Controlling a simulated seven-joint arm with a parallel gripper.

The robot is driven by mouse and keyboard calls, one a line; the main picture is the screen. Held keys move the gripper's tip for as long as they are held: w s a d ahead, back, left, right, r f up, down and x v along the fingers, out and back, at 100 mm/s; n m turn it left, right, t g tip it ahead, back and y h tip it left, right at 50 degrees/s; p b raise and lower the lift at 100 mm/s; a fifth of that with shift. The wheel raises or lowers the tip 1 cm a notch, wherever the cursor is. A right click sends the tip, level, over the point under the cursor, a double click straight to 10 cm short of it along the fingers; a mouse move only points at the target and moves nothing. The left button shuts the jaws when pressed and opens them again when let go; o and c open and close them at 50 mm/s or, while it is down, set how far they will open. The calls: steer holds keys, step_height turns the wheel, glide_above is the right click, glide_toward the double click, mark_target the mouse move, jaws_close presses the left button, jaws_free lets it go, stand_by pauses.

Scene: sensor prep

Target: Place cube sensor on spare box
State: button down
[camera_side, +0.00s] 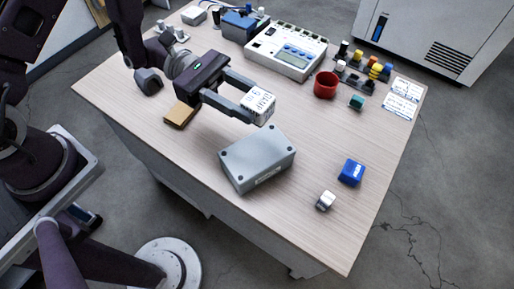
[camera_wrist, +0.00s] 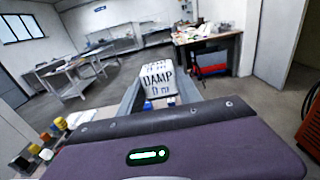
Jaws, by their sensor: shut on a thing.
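My gripper (camera_side: 254,108) is shut on a white cube (camera_side: 262,101) with dark printed marks, which I take as the cube sensor. In the wrist view the cube (camera_wrist: 158,79) sits between the two fingers, and its face seems to read "DAMP". The grey box with a flat lid and corner screws (camera_side: 257,158), which I take as the spare box, lies on the table just below the cube in the side view. The cube appears apart from the lid, and the lid is bare. My gripper reaches out nearly level above the table.
A tan block (camera_side: 180,114) lies left. The table's (camera_side: 300,232) front is clear.

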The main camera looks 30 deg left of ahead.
mark_target(250, 147)
step_height(250, 147, down, 12)
steer(key=shift+f, duration=0.25)
steer(key=shift+f, duration=0.15)
steer(key=c, duration=0.8)
jaws_free()
